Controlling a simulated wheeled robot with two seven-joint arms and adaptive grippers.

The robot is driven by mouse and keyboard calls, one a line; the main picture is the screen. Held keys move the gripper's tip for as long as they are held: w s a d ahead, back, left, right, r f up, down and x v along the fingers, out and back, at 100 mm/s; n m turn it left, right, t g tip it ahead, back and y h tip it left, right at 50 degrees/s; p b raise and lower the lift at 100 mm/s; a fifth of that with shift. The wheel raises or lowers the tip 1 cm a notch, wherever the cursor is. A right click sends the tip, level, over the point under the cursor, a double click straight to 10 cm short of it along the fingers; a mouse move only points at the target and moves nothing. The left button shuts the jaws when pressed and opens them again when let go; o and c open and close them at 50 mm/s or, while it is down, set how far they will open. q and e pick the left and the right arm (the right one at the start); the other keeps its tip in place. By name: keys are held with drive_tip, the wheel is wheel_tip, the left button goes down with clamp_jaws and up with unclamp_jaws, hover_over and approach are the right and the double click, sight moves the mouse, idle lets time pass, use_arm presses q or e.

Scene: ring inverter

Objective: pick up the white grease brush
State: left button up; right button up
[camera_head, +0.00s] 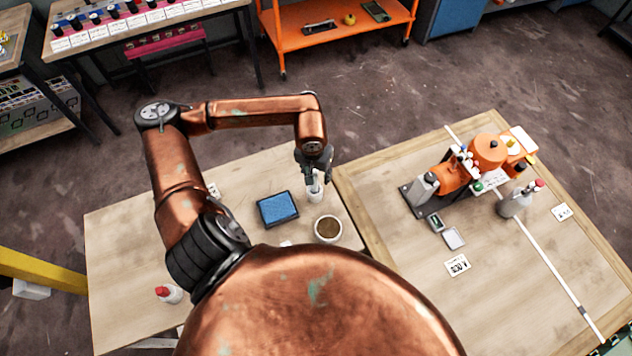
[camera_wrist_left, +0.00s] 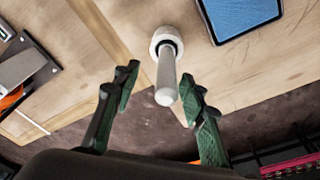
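The white grease brush (camera_wrist_left: 167,82) shows in the left wrist view as a pale rod standing in a round white holder (camera_wrist_left: 157,36) with a dark opening. My left gripper (camera_wrist_left: 160,84) is open, with one green finger on each side of the brush handle. I see no finger closed on it. In the head view my left gripper (camera_head: 314,174) is directly above the white holder (camera_head: 314,195) on the left table, and hides much of the brush. My right gripper is not in view.
A blue pad in a dark tray (camera_head: 277,209) and a white bowl of brown stuff (camera_head: 328,229) are close by. A red-capped bottle (camera_head: 169,293) stands at the front left. The right table (camera_head: 410,255) holds an orange machine (camera_head: 470,170) and a grey bottle (camera_head: 515,202).

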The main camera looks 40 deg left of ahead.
use_arm(q)
drive_tip(key=f, duration=0.3)
drive_tip(key=a+f, duration=0.1)
drive_tip(key=f, duration=0.1)
drive_tip(key=shift+w+p, duration=0.2)
drive_tip(key=shift+p, duration=0.2)
drive_tip(key=shift+d, duration=0.1)
drive_tip(key=shift+c, duration=0.2)
clamp_jaws()
